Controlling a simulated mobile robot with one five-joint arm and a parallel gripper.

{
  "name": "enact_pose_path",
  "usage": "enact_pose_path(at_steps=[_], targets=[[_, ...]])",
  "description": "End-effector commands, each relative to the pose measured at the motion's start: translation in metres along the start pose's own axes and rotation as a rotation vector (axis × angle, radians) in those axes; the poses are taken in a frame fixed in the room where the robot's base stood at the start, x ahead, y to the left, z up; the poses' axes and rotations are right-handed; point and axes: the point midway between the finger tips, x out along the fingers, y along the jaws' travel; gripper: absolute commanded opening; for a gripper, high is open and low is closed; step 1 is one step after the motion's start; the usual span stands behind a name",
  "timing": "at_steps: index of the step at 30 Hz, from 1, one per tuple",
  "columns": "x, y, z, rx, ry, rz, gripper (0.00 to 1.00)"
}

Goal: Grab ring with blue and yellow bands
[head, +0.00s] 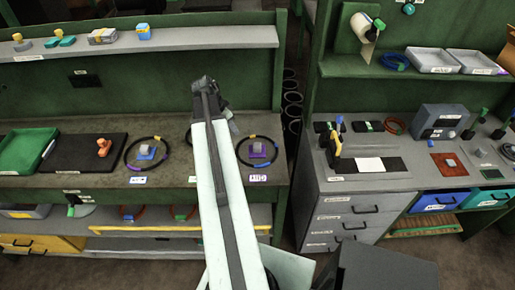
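Part of another dark ring (188,137) shows left of my arm, mostly hidden. My gripper (212,95) is at the arm's far end, above the bench's back; its fingers are unclear.
A green tray (27,150) and a black board (85,153) lie at left on the bench. More rings show on the lower shelf (130,233). A grey drawer cabinet (345,212) stands right, past a gap. A blue coil (396,61) lies on the upper right shelf.

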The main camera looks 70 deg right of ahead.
Motion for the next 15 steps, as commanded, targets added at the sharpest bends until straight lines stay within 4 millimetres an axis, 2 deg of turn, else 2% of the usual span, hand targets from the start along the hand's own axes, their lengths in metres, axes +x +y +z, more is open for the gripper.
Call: enact_pose_path(at_steps=[1, 3, 7, 12, 15], targets=[[0.003, 0.006, -0.016, 0.048, 0.007, 0.009, 0.35], [0.006, 0.011, -0.027, 0.087, 0.015, 0.015, 0.35], [0.011, 0.012, -0.028, 0.097, 0.017, 0.017, 0.35], [0.033, 0.013, -0.026, 0.097, 0.016, 0.017, 0.35], [0.037, 0.013, -0.028, 0.095, 0.016, 0.017, 0.35]])
